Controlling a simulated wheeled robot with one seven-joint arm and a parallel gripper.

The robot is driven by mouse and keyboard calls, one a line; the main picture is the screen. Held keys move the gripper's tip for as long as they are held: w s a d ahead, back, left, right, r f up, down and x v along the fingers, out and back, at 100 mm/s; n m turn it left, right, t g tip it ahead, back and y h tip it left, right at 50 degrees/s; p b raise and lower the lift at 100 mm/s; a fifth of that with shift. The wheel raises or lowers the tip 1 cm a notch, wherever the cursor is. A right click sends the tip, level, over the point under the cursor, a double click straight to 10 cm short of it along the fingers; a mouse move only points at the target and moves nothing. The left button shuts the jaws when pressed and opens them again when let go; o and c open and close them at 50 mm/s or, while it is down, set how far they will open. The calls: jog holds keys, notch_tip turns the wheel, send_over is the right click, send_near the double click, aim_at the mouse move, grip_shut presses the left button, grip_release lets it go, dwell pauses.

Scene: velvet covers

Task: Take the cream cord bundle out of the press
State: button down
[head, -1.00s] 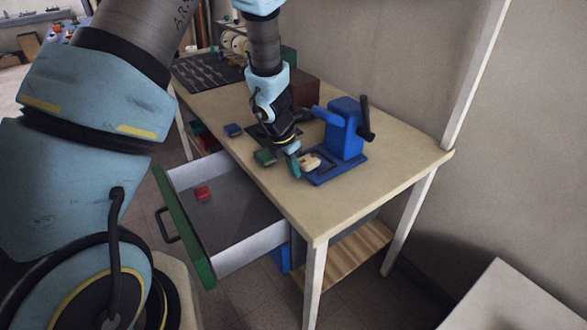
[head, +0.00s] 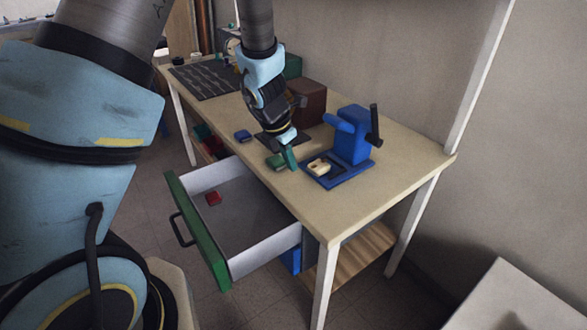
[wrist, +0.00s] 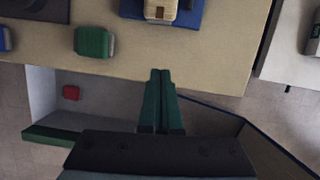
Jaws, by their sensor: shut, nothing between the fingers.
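The blue press (head: 352,137) stands on the table near its right end, with an arm at the left and a dark lever at the right. The cream cord bundle (head: 319,166) lies on the press's blue base plate, in front of the post. In the wrist view the cream cord bundle (wrist: 160,9) shows at the top edge, partly cut off, on the blue plate (wrist: 191,17). My gripper (head: 291,158) is left of the bundle, apart from it. Its green fingers (wrist: 160,75) are together and empty in the wrist view.
A green bundle (wrist: 94,42) lies on the table left of the press. A small blue item (head: 243,135) is farther left. An open drawer (head: 203,240) with a red item (head: 213,199) juts out below. A brown box (head: 306,100) stands behind my gripper.

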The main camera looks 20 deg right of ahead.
notch_tip(320, 180, up, 2)
jog(key=n+t+h+b, duration=0.15)
jog(key=n+b, duration=0.25)
jog(key=n, duration=0.9)
send_near(319, 167)
jog(key=a, duration=0.2)
jog(key=d+n+b, duration=0.1)
jog(key=n, duration=0.5)
jog(key=w+d+n+h+b, duration=0.1)
jog(key=n, duration=0.5)
jog(key=d+n+t+h+b, duration=0.1)
jog(key=n, duration=0.5)
jog(key=shift+w+d, duration=0.25)
jog(key=shift+w, duration=0.15)
jog(key=n+b, duration=0.1)
jog(key=n, duration=0.2)
jog(key=shift+d+r, duration=0.15)
jog(key=n, duration=0.3)
jog(key=shift+s+d+r+n, duration=0.1)
jog(key=shift+s+d+n, duration=0.05)
jog(key=shift+n, duration=0.25)
jog(key=shift+d+n, duration=0.1)
jog(key=shift+n, duration=0.2)
jog(key=shift+d+f, duration=0.25)
jog(key=shift+f, duration=0.05)
jog(key=x, duration=0.6)
jog(key=p+x, duration=0.1)
jog(key=x, duration=0.2)
jog(key=shift+w, duration=0.25)
